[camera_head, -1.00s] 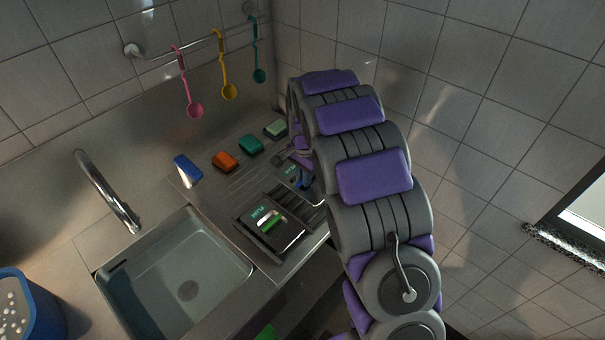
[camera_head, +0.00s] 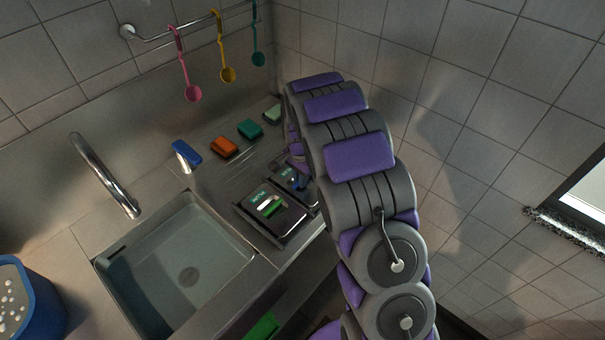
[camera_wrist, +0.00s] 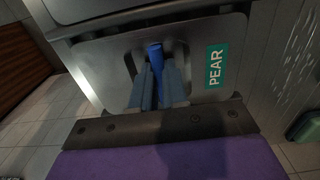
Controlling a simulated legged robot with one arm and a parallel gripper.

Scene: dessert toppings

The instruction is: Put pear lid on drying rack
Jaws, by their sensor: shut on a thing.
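The pear lid (camera_wrist: 205,40) is a grey metal plate with a green PEAR label (camera_wrist: 215,66) and a blue handle (camera_wrist: 156,58) in the wrist view. My gripper (camera_wrist: 158,85) is shut on this handle. In the head view, the blue-handled lid (camera_head: 298,183) shows only partly beside my arm, at the right end of the steel counter. My fingers are mostly hidden there. I cannot tell whether the lid is lifted off what lies below it. I cannot make out the drying rack for certain; the grooved counter area (camera_head: 238,176) lies behind the containers.
A container with a green-handled lid (camera_head: 270,207) stands close on the left of the pear lid. Orange (camera_head: 224,147), dark green (camera_head: 250,128) and blue (camera_head: 186,152) blocks stand along the back. The sink (camera_head: 180,275) and faucet (camera_head: 105,175) are farther left. Spoons hang from a wall rail.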

